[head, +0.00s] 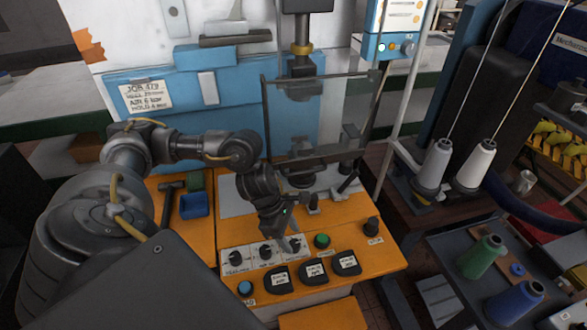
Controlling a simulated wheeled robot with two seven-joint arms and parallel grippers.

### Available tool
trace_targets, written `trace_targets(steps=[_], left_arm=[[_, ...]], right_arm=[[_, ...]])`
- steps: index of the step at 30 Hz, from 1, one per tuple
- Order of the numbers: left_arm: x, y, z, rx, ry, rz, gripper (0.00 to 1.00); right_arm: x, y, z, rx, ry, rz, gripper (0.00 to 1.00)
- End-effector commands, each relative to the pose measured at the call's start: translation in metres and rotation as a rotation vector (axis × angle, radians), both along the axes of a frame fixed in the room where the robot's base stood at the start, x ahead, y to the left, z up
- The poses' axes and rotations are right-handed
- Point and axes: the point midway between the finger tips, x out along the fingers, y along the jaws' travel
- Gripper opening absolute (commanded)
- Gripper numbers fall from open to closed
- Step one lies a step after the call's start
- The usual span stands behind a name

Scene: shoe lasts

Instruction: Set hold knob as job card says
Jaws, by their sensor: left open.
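The job card (143,95) is fixed on the blue machine body at left; it shows handwritten lines with "JOB", "AIR 6 bar" and "HOLD", but the last value is too small to read surely. Three dark knobs sit on white dial plates on the orange panel: a left knob (236,257), a middle knob (265,251) and a right knob (296,245). Their labels are too small to read, so I cannot tell which is hold. My left gripper (287,229) is open, pointing down just above the right knob and partly covering its plate. Contact cannot be told. My right gripper is out of view.
A clear guard (330,120) stands behind my gripper. A hammer (168,203) and blue tray (194,206) lie left; thread cones stand right.

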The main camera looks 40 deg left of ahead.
Motion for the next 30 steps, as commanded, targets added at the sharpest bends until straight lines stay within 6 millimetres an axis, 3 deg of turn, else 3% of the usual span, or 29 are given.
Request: trace_targets(steps=[7, 17, 27, 30], left_arm=[[0.005, -0.009, -0.021, -0.001, -0.001, -0.001, 0.52], [0.005, -0.01, -0.024, -0.001, -0.001, -0.002, 0.5], [0.005, -0.01, -0.024, -0.001, -0.001, -0.002, 0.07], [0.005, -0.01, -0.024, -0.001, -0.001, 0.0, 0.07]], right_arm=[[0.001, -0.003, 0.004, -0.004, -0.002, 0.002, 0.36], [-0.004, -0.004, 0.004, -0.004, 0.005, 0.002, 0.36], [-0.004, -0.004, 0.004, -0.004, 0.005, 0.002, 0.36], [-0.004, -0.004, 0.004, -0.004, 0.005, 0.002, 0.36]])
